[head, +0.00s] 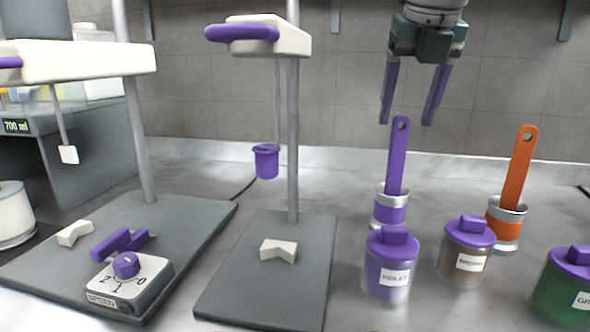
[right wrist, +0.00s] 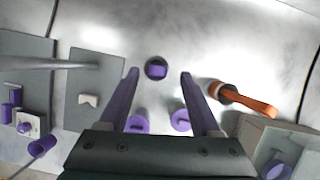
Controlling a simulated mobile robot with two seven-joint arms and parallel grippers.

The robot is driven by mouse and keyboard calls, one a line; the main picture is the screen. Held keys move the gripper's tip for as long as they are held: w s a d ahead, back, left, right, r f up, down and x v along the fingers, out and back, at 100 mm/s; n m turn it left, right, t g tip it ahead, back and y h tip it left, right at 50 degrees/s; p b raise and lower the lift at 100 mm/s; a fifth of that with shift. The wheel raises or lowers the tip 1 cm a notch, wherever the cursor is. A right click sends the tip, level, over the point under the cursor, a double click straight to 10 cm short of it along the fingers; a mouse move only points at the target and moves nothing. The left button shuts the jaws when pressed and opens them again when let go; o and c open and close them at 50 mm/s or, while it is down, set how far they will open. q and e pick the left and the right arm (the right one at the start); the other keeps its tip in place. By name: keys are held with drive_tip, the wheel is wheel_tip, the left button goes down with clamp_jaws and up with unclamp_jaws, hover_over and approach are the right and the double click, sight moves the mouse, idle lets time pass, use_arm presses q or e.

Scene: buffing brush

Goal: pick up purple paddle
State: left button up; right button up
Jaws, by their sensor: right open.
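The purple paddle (head: 397,155) stands upright in a metal cup with a purple band (head: 390,210) on the counter. My right gripper (head: 408,122) is open, pointing down, with its purple fingers just above the paddle's top end and apart from it. In the right wrist view, the paddle and its cup (right wrist: 156,69) show from above, between and beyond the open fingers (right wrist: 158,75). My left gripper is not in view.
An orange paddle (head: 519,165) stands in another cup to the right. Lidded jars, violet (head: 388,265), brown (head: 466,250) and green (head: 568,290), stand in front. A stand with a grey base (head: 270,295) and a post is at the left. The wall is behind.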

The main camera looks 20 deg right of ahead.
sight(398, 139)
drive_tip(key=shift+x, duration=3.55)
drive_tip(key=shift+a, duration=0.15)
drive_tip(key=shift+w, duration=0.1)
clamp_jaws()
